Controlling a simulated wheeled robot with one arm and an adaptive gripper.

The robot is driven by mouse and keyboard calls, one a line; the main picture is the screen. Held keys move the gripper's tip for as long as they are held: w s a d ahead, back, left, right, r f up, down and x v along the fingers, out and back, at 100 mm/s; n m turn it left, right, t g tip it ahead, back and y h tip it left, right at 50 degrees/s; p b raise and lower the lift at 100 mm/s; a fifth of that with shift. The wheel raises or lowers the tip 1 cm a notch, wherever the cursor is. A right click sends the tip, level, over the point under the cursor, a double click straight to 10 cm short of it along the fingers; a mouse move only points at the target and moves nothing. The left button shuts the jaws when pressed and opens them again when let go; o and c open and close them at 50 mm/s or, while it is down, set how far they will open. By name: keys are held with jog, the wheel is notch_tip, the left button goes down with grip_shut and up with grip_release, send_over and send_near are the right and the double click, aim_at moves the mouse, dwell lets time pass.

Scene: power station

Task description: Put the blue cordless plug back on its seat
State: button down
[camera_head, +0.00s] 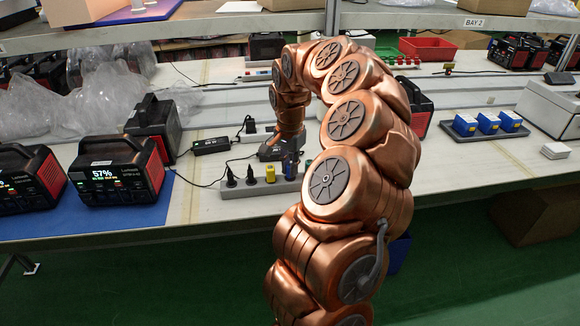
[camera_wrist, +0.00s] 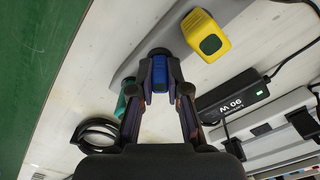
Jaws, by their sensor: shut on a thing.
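The blue plug (camera_wrist: 159,72) is between the fingertips of my gripper (camera_wrist: 159,80), which is shut on it, in the wrist view. In the head view the blue plug (camera_head: 290,166) shows just below my wrist, over the grey socket strip (camera_head: 250,206). The strip also shows in the wrist view (camera_wrist: 133,72) behind the fingertips. I cannot tell whether the plug touches its seat, as its lower end is hidden. A yellow plug (camera_head: 270,173) stands beside it on the strip, and it is large in the wrist view (camera_wrist: 205,36). A teal plug (camera_wrist: 123,100) is partly hidden by a finger.
Two black plugs (camera_head: 231,178) stand at the strip's left end. A black 90 W adapter (camera_wrist: 233,98) and its cable lie nearby. Red-black power stations (camera_head: 118,170) stand left on a blue mat. A tray with several blue blocks (camera_head: 488,123) is at right.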

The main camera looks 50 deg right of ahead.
jog(key=shift+f, duration=0.1)
jog(key=c, duration=1.1)
grip_release()
notch_tip(320, 180, up, 12)
